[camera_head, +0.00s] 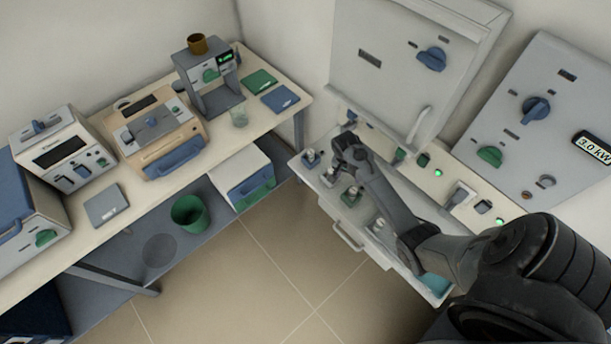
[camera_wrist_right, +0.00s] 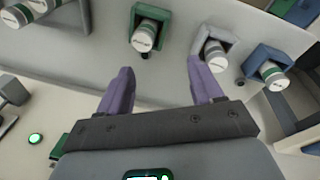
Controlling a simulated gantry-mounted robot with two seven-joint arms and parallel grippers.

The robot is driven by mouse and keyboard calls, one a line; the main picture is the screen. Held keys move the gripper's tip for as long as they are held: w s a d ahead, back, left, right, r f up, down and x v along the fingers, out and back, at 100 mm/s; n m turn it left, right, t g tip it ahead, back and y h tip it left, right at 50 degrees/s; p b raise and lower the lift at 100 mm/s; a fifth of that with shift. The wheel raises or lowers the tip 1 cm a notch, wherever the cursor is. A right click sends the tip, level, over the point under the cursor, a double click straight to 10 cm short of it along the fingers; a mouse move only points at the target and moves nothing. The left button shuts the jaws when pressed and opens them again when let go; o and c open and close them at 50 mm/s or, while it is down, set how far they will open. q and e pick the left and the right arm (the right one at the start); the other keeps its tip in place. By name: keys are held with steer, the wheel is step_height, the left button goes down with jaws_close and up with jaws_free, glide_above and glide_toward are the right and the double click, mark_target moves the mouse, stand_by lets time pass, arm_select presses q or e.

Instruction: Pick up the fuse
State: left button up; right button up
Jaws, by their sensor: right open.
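Several fuses, white cylinders with green bands, sit in coloured holders on a pale drawer-like tray (camera_head: 350,237). The right wrist view shows a fuse (camera_wrist_right: 145,36) in a green holder, a fuse (camera_wrist_right: 216,56) in a grey holder and a fuse (camera_wrist_right: 273,76) in a blue holder. Another fuse (camera_wrist_right: 30,10) is partly cut off at top left. My right gripper (camera_head: 346,150) is over the far end of the tray. In its wrist view the gripper (camera_wrist_right: 158,72) is open and empty, its right finger just below the grey holder's fuse. My left gripper is out of view.
A panel (camera_head: 540,120) with knobs and a 3.0 kW display is at right. A bench (camera_head: 140,205) with instruments is at left. The floor between is clear.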

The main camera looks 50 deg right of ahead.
steer(key=t+b, duration=0.2)
steer(key=b, duration=0.1)
glide_toward(331, 170)
steer(key=shift+s+d+f, duration=0.1)
steer(key=shift+s+d, duration=0.1)
steer(key=shift+d, duration=0.35)
steer(key=shift+w+f, duration=0.1)
steer(key=shift+w, duration=0.25)
steer(key=shift+w+f, duration=0.1)
steer(key=shift+f, duration=0.3)
steer(key=shift+d+f+b, duration=0.15)
steer(key=shift+f+b, duration=0.05)
steer(key=shift+f, duration=0.75)
steer(key=shift+d+f+b, duration=0.15)
steer(key=shift+f+b, duration=0.05)
steer(key=shift+f, duration=0.75)
steer(key=shift+f+b, duration=0.6)
steer(key=shift+f, duration=2)
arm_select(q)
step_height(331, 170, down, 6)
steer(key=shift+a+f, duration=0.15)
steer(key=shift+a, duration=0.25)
